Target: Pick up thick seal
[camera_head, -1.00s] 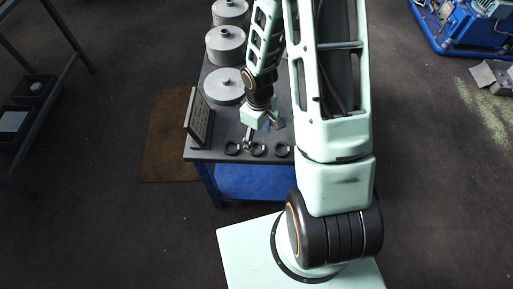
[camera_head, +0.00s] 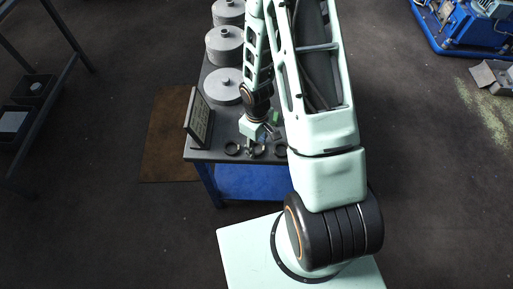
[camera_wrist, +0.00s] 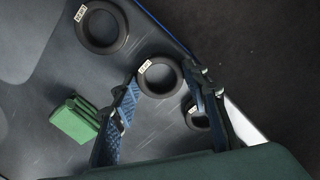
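Three dark rings lie in a row near the table edge. In the wrist view they are an upper ring (camera_wrist: 101,48), a middle ring (camera_wrist: 160,94) and a smaller-looking lower ring (camera_wrist: 190,122). The upper two carry small white labels, too small to read for certain, so I cannot tell which is the thick seal. My gripper (camera_wrist: 161,77) is open, with its blue-padded fingers on either side of the middle ring in this view; contact is not visible. The right finger partly hides the lower ring. The head view shows my gripper (camera_head: 263,139) low over the row.
A green block (camera_wrist: 74,119) lies left of my gripper in the wrist view. In the head view, an upright framed panel (camera_head: 199,118) stands at the table's left side, and several grey round lidded parts (camera_head: 224,44) line the back. The table (camera_head: 215,156) has a blue lower shelf.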

